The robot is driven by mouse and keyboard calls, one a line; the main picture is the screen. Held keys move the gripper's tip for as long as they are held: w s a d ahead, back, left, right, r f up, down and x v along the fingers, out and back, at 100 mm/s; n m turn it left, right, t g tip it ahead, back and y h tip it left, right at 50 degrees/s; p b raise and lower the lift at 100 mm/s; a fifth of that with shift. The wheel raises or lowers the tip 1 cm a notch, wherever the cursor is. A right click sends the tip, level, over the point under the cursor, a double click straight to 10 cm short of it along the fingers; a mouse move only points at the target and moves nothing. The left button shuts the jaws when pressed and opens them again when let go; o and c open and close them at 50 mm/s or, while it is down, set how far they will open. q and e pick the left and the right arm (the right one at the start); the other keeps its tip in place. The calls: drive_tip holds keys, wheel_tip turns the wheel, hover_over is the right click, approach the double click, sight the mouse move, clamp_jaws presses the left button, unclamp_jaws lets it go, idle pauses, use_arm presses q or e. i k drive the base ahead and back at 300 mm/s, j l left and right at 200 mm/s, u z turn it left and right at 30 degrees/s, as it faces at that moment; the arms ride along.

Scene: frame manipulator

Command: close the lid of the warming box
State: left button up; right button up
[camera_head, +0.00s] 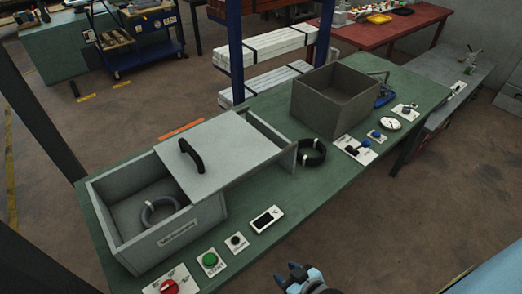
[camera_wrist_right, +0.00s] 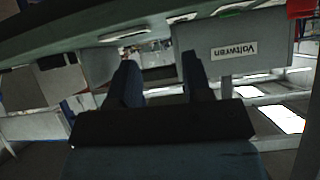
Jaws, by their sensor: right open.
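The grey warming box (camera_head: 128,238) stands open at the near left of the green bench. A dark ring (camera_head: 160,211) lies inside it. The flat grey lid (camera_head: 226,150) with a black handle (camera_head: 190,157) sits to the right of the opening, over the right part of the box and rails, leaving the left part uncovered. My right gripper (camera_head: 298,276) is at the bottom middle of the head view, in front of the bench and apart from the box. Its two fingers (camera_wrist_right: 163,85) are apart and empty in the wrist view. My left gripper is not in view.
A green button (camera_head: 210,260), a red knob (camera_head: 169,286) and a small display (camera_head: 267,219) line the bench's front edge. A black ring (camera_head: 312,153) lies right of the lid. An open brown-grey box (camera_head: 336,101) stands farther right. A blue post (camera_head: 235,50) rises behind the bench.

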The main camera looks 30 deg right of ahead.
sight(215, 143)
drive_tip(key=i+z, duration=0.4)
drive_tip(key=k+l, duration=0.15)
drive_tip(key=l, duration=0.25)
drive_tip(key=k+l, duration=0.15)
drive_tip(key=l, duration=0.2)
drive_tip(key=k+l+z, duration=0.1)
drive_tip(key=l, duration=0.3)
drive_tip(key=l+z, duration=0.1)
drive_tip(key=l, duration=1.85)
drive_tip(key=i+j, duration=0.1)
drive_tip(key=j, duration=1.4)
